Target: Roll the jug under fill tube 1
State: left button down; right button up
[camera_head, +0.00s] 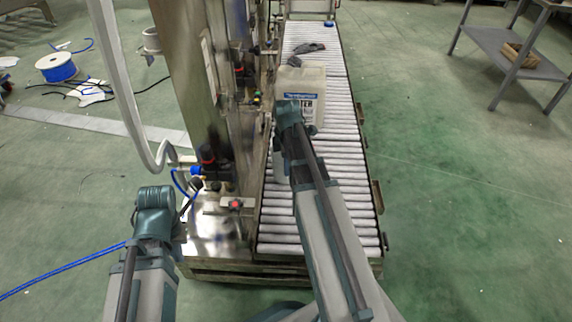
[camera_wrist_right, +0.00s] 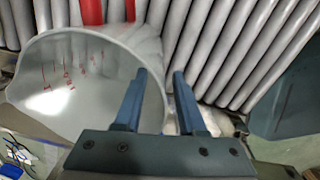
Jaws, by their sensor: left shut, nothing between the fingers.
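A pale jug with a blue-and-white label (camera_head: 307,84) stands upright on the roller conveyor, just beyond my right gripper. My right arm hides part of its lower front. A second pale shape (camera_head: 281,163) shows left of that arm, mostly hidden. In the right wrist view, a translucent rounded container with red marks (camera_wrist_right: 60,85) fills the left side; I cannot tell which of these it is. My right gripper (camera_wrist_right: 160,73) has its fingers apart, and the container's edge appears between them. My left gripper (camera_head: 186,205) is shut and empty, left of the filling machine. I cannot single out fill tube 1.
The filling machine (camera_head: 185,60) stands along the conveyor's left side. The roller conveyor (camera_head: 335,160) runs away from me, and a grey item (camera_head: 308,48) lies behind the jug. A blue hose (camera_head: 60,272) crosses the left floor.

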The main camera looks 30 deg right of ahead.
jog(key=shift+r, duration=0.15)
notch_tip(320, 180, up, 14)
jog(key=p, duration=1.3)
jog(key=shift+s+f+p, duration=0.25)
jog(key=shift+p, duration=0.15)
jog(key=shift+a, duration=0.1)
jog(key=s+a+m+h, duration=0.1)
jog(key=s+a+m, duration=0.5)
jog(key=a, duration=0.8)
jog(key=s+a+m, duration=0.4)
jog(key=s+a, duration=0.4)
jog(key=a, duration=0.6)
notch_tip(320, 180, up, 26)
jog(key=p, duration=2.6)
jog(key=shift+d+r+g, duration=0.2)
jog(key=shift+d+g, duration=0.05)
jog(key=shift+g, duration=0.05)
